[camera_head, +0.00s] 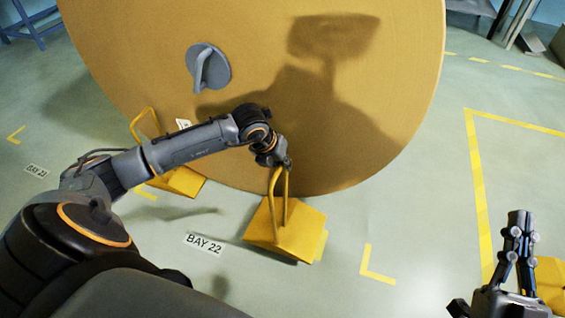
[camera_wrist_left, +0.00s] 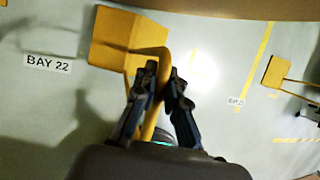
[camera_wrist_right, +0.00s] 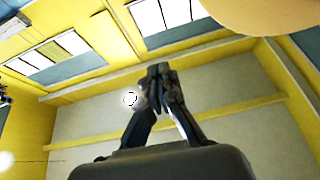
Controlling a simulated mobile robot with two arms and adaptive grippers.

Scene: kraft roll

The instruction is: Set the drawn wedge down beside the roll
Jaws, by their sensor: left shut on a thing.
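The yellow wedge (camera_head: 285,230) with its tall loop handle is low over the floor, in front of the roll's lower edge. My left gripper (camera_head: 278,163) is shut on the top of its handle, and the left wrist view shows the handle (camera_wrist_left: 160,62) between the fingers. I cannot tell whether the wedge touches the floor. The big brown kraft roll (camera_head: 330,100) stands on edge behind it. A second yellow wedge (camera_head: 180,181) is at the roll's lower left, partly behind my left arm. My right gripper (camera_head: 518,218) is shut and empty at the lower right.
A floor label reading BAY 22 (camera_head: 204,244) lies left of the held wedge. A yellow corner mark (camera_head: 375,270) lies to its right. Another yellow object (camera_head: 551,282) shows partly behind my right gripper. The floor between the corner mark and the long yellow line (camera_head: 478,190) is clear.

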